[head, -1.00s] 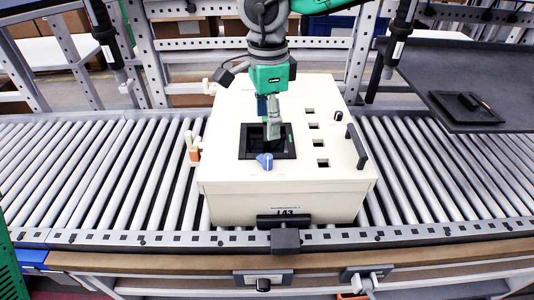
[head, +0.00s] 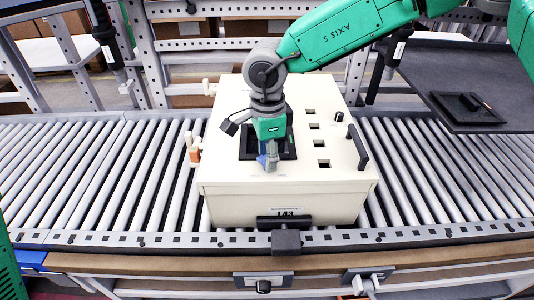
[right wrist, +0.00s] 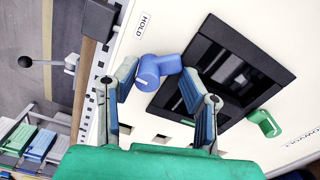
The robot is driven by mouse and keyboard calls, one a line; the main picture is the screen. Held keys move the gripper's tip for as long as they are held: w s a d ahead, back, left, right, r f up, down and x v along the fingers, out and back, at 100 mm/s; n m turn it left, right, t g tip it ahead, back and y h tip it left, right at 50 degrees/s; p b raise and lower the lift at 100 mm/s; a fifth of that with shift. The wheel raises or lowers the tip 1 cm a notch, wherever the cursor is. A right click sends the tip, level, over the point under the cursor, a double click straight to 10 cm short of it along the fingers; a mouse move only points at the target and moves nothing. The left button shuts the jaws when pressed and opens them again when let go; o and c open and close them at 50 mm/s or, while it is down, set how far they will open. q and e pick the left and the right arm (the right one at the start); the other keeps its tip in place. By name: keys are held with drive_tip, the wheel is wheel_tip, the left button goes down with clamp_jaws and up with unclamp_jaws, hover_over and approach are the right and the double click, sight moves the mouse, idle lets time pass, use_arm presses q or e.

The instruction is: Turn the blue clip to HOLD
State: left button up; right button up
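The blue clip (right wrist: 149,74) sits at the edge of the black-framed window on the cream box (head: 228,176). The HOLD label (right wrist: 144,24) is printed on the panel above it in the right wrist view. My right gripper (right wrist: 158,76) is open, with one finger on each side of the clip. I cannot tell whether either finger touches it. In the head view my right gripper (head: 268,163) is low over the near edge of the window and largely hides the clip. My left gripper is not in view.
A green clip (right wrist: 263,123) sits on the window's other side, near a partly cut-off label. The box stands on a roller conveyor (head: 100,180), with a black handle (head: 357,147) and square holes on its right. A dark tray (head: 468,107) lies at the right.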

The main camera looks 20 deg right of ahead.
drive_tip(key=c, duration=0.3)
drive_tip(key=m+p, duration=0.3)
drive_tip(key=p, duration=0.2)
drive_tip(key=shift+d+r+m+p, duration=0.2)
drive_tip(key=shift+m+p, duration=0.1)
drive_tip(key=shift+m, duration=0.1)
drive_tip(key=shift+s+m+p, duration=0.1)
drive_tip(key=shift+m+p, duration=0.95)
drive_tip(key=shift+m, duration=0.05)
drive_tip(key=shift+d+f+m+p, duration=0.1)
drive_tip(key=shift+f+m+p, duration=0.05)
drive_tip(key=shift+m+p, duration=0.75)
drive_tip(key=o, duration=1.1)
